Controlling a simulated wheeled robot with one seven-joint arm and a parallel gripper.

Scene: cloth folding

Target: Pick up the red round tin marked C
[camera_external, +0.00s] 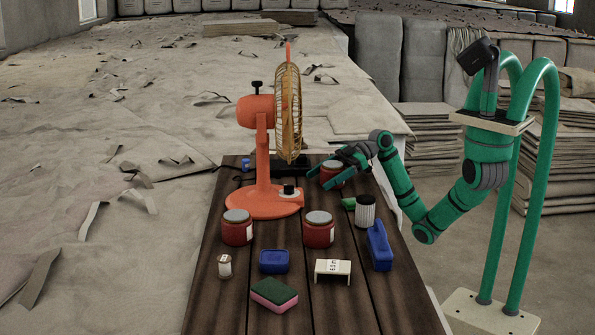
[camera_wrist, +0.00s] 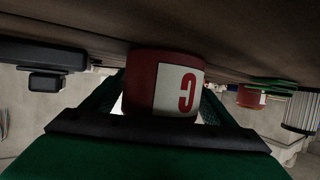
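The red round tin with a white label marked C (camera_wrist: 145,85) stands in the middle of the wrist view, which is upside down. The external view shows a red tin (camera_external: 332,172) at my gripper (camera_external: 320,175), partly hidden by the fingers. My gripper is open, with one green finger on each side of the tin in the wrist view. A light gap shows between the left finger and the tin. How far the fingertips reach around it is hidden.
Two more red tins with grey lids (camera_external: 237,230) (camera_external: 318,232) stand nearer on the dark table (camera_external: 215,290). An orange fan (camera_external: 263,150) stands left of my gripper. A ribbed white cylinder (camera_external: 365,212) and a blue case (camera_external: 379,248) stand at the right.

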